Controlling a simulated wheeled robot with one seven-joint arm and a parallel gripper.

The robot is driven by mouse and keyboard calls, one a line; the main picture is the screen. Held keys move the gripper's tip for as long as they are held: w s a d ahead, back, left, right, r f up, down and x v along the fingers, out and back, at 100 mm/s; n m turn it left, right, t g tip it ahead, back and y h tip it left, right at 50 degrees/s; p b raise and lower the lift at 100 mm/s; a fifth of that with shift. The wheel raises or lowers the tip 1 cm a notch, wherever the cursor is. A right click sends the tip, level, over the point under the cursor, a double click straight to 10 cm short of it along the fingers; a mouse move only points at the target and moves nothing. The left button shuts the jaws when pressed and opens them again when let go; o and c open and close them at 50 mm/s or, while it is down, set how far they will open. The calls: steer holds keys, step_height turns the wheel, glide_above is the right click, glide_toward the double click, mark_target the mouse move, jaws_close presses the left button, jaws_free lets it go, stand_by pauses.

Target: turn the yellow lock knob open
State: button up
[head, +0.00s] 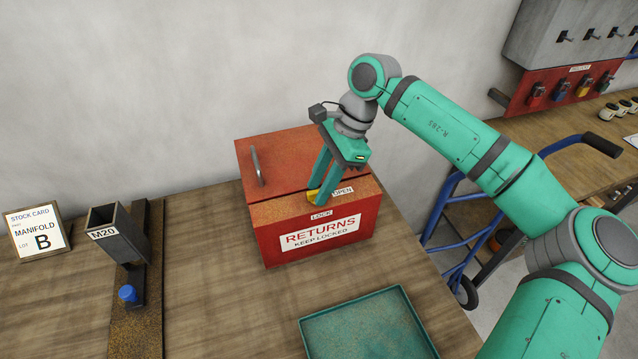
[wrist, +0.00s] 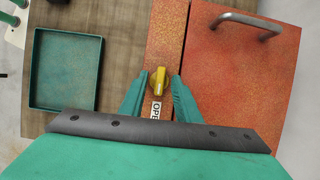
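The yellow lock knob (wrist: 159,82) sits on the narrow top strip of the red returns box (head: 318,233). In the head view the knob (head: 313,195) is partly hidden by my gripper (head: 320,196). In the wrist view my gripper (wrist: 159,82) has its two fingers apart, one on each side of the knob, with a visible gap to it. The knob's ridge points along the strip, roughly toward the OPEN label (wrist: 156,109). A LOCK label (head: 321,215) is on the box's front edge. The box lid with its metal handle (head: 257,166) is down.
A green tray (head: 366,330) lies in front of the box. An M20 chute (head: 117,233) with a blue knob (head: 127,293) and a stock card (head: 36,231) stand at the left. A blue hand truck (head: 450,215) is beyond the table's right edge.

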steer(key=v, duration=1)
steer(key=shift+d+r, duration=0.15)
steer(key=shift+r, duration=0.2)
